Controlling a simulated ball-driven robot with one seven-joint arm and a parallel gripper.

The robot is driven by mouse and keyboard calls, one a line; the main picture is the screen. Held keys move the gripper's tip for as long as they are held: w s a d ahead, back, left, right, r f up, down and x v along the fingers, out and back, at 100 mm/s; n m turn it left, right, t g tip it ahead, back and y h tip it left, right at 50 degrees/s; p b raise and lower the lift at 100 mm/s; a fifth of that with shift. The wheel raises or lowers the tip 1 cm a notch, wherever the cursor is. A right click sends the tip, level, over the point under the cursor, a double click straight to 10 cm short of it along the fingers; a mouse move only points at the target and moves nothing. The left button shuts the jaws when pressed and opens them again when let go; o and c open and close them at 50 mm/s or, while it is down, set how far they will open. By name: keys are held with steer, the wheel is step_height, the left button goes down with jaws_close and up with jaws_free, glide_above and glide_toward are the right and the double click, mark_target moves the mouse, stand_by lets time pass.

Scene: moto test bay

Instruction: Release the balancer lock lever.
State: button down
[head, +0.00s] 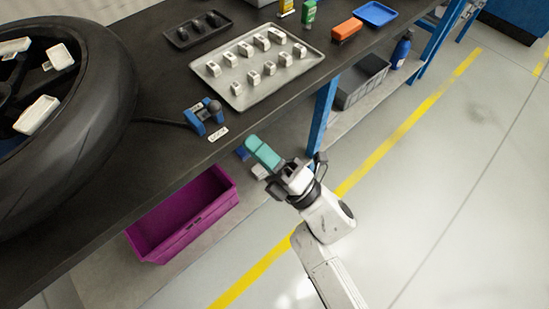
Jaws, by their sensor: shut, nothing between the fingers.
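The balancer lock lever (214,107) has a dark round knob and sits on a small blue bracket (197,122) near the front edge of the dark workbench. A dark shaft runs left from the bracket toward a large black tire (95,110) with white blocks at its hub. My gripper (256,147), with teal fingers, is shut and empty. In the picture it is below and to the right of the lever, apart from it and past the bench's front edge. The lever's exact tilt is too small to tell.
A small white plate (218,134) lies beside the bracket. Behind it are a grey tray (236,98) of several white blocks and a black tray (176,41). A purple bin (185,215) sits below.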

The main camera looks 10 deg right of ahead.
mark_target(209, 111)
steer(key=x, duration=0.6)
steer(key=shift+a+r+p, duration=0.15)
steer(key=shift+p, duration=0.15)
steer(key=shift+w+r, duration=0.1)
steer(key=shift+w, duration=0.1)
